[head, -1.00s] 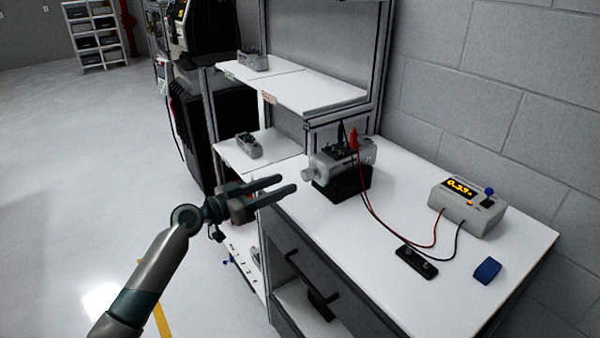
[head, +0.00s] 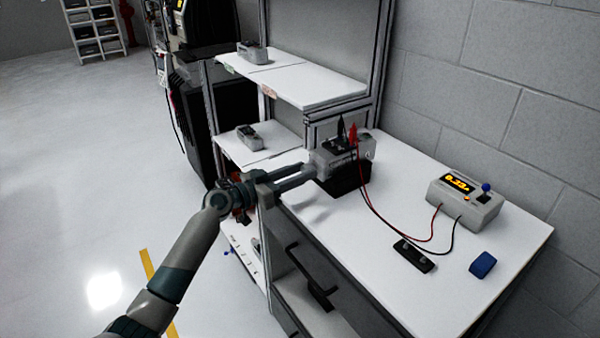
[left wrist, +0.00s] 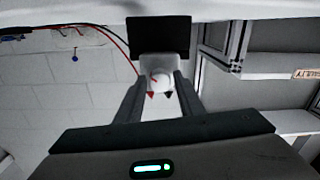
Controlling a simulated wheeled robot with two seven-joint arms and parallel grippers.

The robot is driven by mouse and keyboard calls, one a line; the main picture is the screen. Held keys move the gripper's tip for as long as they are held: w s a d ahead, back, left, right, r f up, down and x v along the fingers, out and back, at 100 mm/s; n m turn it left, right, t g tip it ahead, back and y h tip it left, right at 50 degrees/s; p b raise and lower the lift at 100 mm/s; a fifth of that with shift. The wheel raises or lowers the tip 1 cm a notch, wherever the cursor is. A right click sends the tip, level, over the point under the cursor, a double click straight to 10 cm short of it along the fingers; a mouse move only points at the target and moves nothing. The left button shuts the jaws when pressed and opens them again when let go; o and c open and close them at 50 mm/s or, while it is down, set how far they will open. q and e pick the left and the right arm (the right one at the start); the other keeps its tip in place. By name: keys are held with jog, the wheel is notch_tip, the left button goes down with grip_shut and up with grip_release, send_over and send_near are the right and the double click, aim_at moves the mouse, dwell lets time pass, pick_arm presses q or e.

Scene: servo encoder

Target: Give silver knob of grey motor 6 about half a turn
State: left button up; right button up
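The grey motor (head: 345,154) lies in a black holder (head: 347,182) on the white bench, its knob end facing left. Its silver knob (left wrist: 158,83) shows in the left wrist view as a pale round end between my two fingers. My left gripper (head: 308,172) is open, with its fingertips on either side of the knob. A narrow gap seems to show between the fingers and the knob. In the head view the fingers mostly hide the knob. The motor's number cannot be read. My right gripper is not in view.
Red and black leads run from clips (head: 352,133) on the motor to a power supply (head: 466,200) with a lit display. A black part (head: 415,256) and a blue block (head: 483,265) lie in front. Other grey motors (head: 248,137) stand on the shelves at left.

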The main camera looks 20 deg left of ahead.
pick_arm(q)
jog(key=c, duration=0.6)
